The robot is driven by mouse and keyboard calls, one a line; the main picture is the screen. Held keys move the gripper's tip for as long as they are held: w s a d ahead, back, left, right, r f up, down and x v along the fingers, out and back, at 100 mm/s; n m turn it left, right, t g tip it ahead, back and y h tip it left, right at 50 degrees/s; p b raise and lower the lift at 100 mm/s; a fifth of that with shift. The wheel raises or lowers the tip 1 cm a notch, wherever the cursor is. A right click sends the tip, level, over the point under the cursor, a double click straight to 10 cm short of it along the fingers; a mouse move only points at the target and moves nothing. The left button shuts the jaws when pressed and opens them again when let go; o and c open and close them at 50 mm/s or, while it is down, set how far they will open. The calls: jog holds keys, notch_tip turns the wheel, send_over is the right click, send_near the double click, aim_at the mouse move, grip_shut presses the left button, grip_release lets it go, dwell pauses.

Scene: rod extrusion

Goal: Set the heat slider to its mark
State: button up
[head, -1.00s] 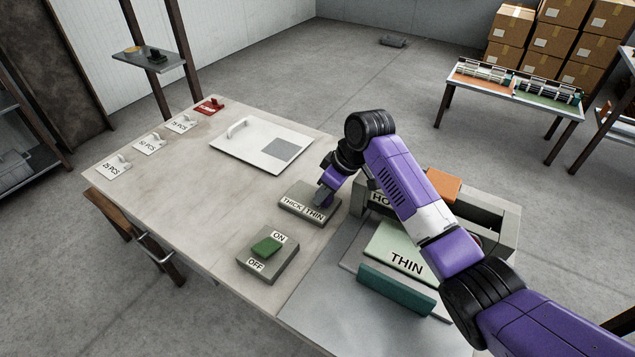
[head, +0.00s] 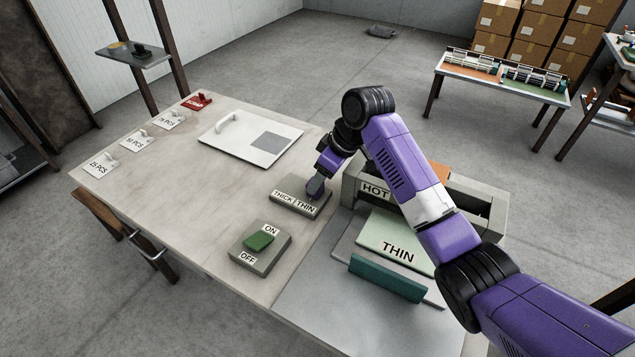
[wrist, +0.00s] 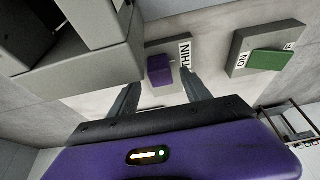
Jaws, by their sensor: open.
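The heat slider is a grey block (head: 283,205) with the labels THICK and THIN on the worktable. Its purple knob (wrist: 160,70) shows in the wrist view beside the THIN label (wrist: 185,53). My gripper (head: 315,190) is over the THIN end of the block in the head view and hides the knob there. In the wrist view my gripper (wrist: 158,82) is open, with a finger to each side of the knob in the picture. I cannot tell whether the fingers touch it. No separate mark can be made out.
A grey box with a green ON/OFF switch (head: 260,241) stands in front of the slider. A grey machine labelled HOT (head: 375,190) stands right of it, with a pale green THIN piece (head: 385,237). A white panel with a handle (head: 245,140) lies behind.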

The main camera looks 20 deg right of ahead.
jog(key=shift+v, duration=2.1)
jog(key=w+r+m+t, duration=0.2)
jog(key=w+r+t, duration=0.4)
jog(key=w+r, duration=0.15)
jog(key=s+a+f+m+t+h, duration=0.1)
jog(key=s+a+f, duration=0.1)
jog(key=s, duration=1.6)
jog(key=s+a+f+m+t, duration=0.2)
jog(key=s, duration=1.6)
jog(key=s+a+f+m+t+h, duration=0.1)
jog(key=s+a+f+m+t, duration=0.1)
jog(key=s, duration=1.6)
jog(key=shift+s+f+h, duration=0.3)
jog(key=shift+s+f, duration=0.05)
jog(key=shift+f, duration=0.25)
